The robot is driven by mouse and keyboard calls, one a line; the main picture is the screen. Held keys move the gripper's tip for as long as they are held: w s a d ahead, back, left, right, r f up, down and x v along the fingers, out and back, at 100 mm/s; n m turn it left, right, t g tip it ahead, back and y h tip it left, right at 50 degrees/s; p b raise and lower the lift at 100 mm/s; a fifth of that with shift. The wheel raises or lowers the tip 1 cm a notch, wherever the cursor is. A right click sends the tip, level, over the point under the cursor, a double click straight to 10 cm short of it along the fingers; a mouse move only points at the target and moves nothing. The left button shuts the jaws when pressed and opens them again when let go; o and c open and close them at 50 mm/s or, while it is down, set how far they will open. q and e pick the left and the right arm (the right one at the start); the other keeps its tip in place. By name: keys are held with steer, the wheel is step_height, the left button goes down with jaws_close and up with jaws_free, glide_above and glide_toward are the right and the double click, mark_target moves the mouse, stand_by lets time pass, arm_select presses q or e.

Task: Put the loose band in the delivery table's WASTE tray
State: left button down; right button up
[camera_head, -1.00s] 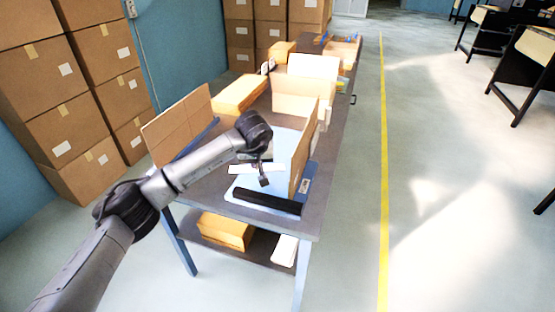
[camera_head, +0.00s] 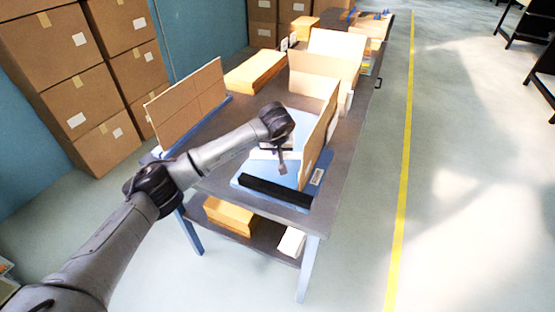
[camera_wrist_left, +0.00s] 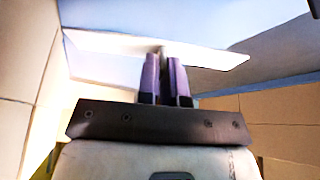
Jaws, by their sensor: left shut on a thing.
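A long white strip, which looks like the loose band (camera_wrist_left: 110,43), is between the two purple-sided fingers of my left gripper (camera_wrist_left: 166,80) in the left wrist view. The fingers are shut on it near its middle, and its ends stick out on both sides. In the head view my left gripper (camera_head: 283,168) is low over the light-blue surface of the near table, with the white band (camera_head: 262,154) beside it, partly hidden by the arm. I cannot make out a WASTE tray or its label in either view. My right gripper is not in view.
Upright cardboard panels stand left (camera_head: 188,100) and right (camera_head: 318,140) of the blue surface. A black bar (camera_head: 275,192) lies along its front. Yellow-brown boxes stand farther back and on the lower shelf (camera_head: 229,215). Stacked cartons line the left wall; the floor right of the table is clear.

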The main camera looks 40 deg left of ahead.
mark_target(277, 154)
arm_select(q)
step_height(277, 154, down, 3)
steer(key=shift+b, duration=0.55)
steer(key=shift+f, duration=0.3)
steer(key=shift+w, duration=0.1)
steer(key=shift+f, duration=0.15)
steer(key=c, duration=1.3)
jaws_free()
steer(key=shift+o, duration=0.2)
